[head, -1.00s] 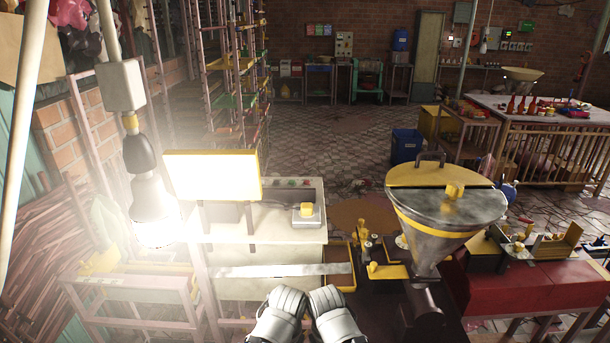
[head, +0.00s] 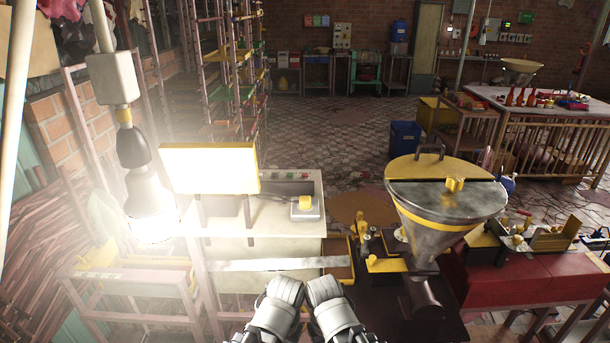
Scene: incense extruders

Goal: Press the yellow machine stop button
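A yellow button (head: 305,202) sits on a small grey box on the pale top of the machine (head: 270,222), left of the metal hopper. My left gripper (head: 286,287) and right gripper (head: 323,288) are side by side at the bottom centre, nearer to me than the button and apart from it. Their fingertips cannot be made out, so I cannot tell whether they are open or shut. Nothing is visibly held.
A metal hopper (head: 446,210) with a yellow band stands right of the button. A bright panel (head: 210,168) and a lit lamp (head: 151,205) are to the left. A red bench (head: 520,277) stands at the right. Tiled floor (head: 330,135) is open beyond the machine.

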